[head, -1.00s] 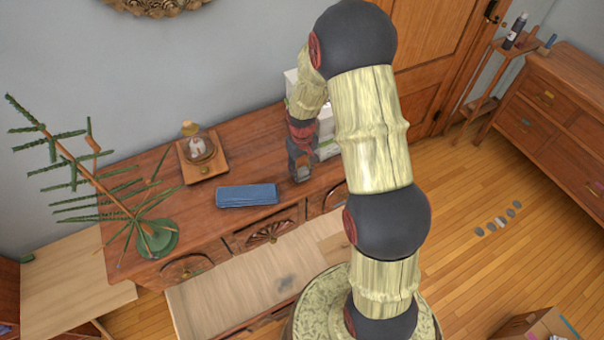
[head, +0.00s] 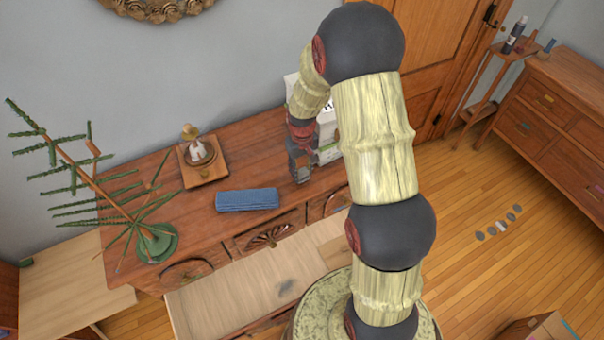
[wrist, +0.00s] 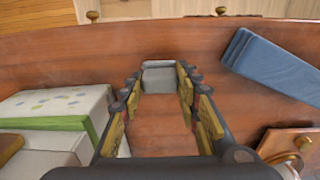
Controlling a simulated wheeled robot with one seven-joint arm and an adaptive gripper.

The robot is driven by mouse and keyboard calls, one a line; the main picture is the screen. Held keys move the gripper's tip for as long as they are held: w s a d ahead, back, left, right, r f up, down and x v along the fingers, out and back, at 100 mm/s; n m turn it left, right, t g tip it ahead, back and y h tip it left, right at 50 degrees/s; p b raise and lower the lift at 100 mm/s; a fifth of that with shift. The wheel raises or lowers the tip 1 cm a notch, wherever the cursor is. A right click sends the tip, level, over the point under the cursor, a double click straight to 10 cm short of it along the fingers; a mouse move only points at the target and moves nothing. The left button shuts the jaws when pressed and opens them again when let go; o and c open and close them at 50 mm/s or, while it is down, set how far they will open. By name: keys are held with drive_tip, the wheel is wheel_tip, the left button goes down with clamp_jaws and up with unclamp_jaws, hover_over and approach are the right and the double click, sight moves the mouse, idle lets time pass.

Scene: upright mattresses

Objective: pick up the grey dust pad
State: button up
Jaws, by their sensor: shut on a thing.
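The grey dust pad (wrist: 158,76) is a small, light-grey block between my fingertips in the wrist view, over the reddish-brown wooden cabinet top. My gripper (wrist: 161,80) is shut on it, with one finger on each side. In the head view my gripper (head: 302,174) is low over the right part of the cabinet top. The pad cannot be made out clearly there. I cannot tell whether the pad still touches the wood.
A blue folded cloth (head: 247,200) lies left of my gripper. White-and-green boxes (wrist: 60,110) stand close on its other side. A lamp-like ornament on a wooden base (head: 203,172) and a potted plant (head: 158,245) stand farther left on the cabinet (head: 262,150).

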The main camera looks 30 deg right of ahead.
drive_tip(key=s+a+r, duration=0.2)
drive_tip(key=s+r, duration=0.9)
drive_tip(key=s, duration=0.2)
drive_tip(key=shift+s+a, duration=0.25)
drive_tip(key=shift+s, duration=0.15)
drive_tip(key=o, duration=0.6)
drive_tip(key=c, duration=0.6)
